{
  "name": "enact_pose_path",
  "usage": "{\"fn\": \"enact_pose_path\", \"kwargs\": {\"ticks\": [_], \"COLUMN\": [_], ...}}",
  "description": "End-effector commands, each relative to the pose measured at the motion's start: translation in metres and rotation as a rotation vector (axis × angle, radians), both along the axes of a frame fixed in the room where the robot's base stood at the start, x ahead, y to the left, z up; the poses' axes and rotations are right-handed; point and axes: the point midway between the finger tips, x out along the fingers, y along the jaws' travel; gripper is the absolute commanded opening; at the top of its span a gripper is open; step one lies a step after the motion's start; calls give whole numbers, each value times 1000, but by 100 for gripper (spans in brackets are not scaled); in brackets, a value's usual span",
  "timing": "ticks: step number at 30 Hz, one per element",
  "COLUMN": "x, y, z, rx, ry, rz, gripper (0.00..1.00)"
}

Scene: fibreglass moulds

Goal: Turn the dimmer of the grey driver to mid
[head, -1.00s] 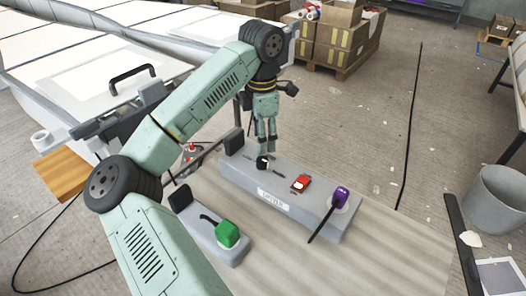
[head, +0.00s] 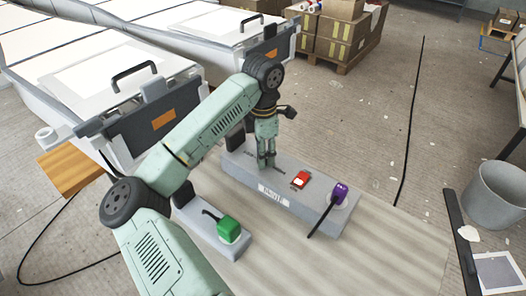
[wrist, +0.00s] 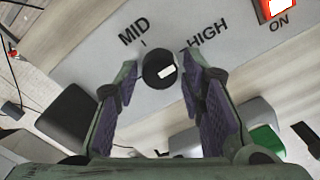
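My gripper (head: 266,163) points down over the driver's left part and hides the knob in the head view. In the wrist view its fingers (wrist: 158,85) are apart on either side of the knob, with gaps visible; exact height is unclear.
On the driver are a red switch (head: 300,179), with ON printed beside it, and a purple part (head: 340,192) with a black lever. A smaller grey box with a green part (head: 229,229) stands in front. White moulds (head: 75,90) lie behind left; a bucket (head: 496,195) stands right.

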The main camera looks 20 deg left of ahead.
Motion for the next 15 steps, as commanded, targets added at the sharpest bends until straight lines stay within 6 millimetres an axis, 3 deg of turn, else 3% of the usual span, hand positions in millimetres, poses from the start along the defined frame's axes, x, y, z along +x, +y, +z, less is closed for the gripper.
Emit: {"fn": "enact_pose_path", "kwargs": {"ticks": [15], "x": [0], "y": [0], "z": [0], "rx": [0], "ry": [0], "rz": [0], "gripper": [0]}}
